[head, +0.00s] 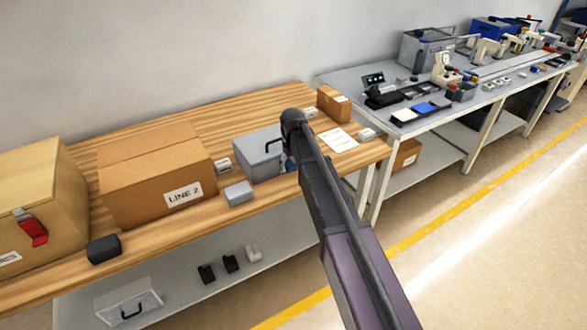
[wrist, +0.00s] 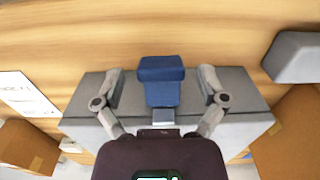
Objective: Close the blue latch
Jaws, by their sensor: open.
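The blue latch (wrist: 161,90) is on the grey case (wrist: 255,130), in the middle of the wrist view. It reaches past the case's edge over the wooden top, with a pale metal piece at its base. In the head view only a sliver of blue (head: 290,162) shows beside my arm, on the front of the grey case (head: 258,160). My gripper (wrist: 162,76) is open, with one finger on each side of the latch and a visible gap to both. In the head view my arm hides the gripper's fingers and most of the latch.
The wooden bench (head: 130,238) also carries a LINE 2 carton (head: 150,165), a small grey box (head: 238,193), a paper sheet (head: 338,139) and a small carton (head: 333,103). The small grey box also shows in the wrist view (wrist: 295,57). Bare wood lies before the case.

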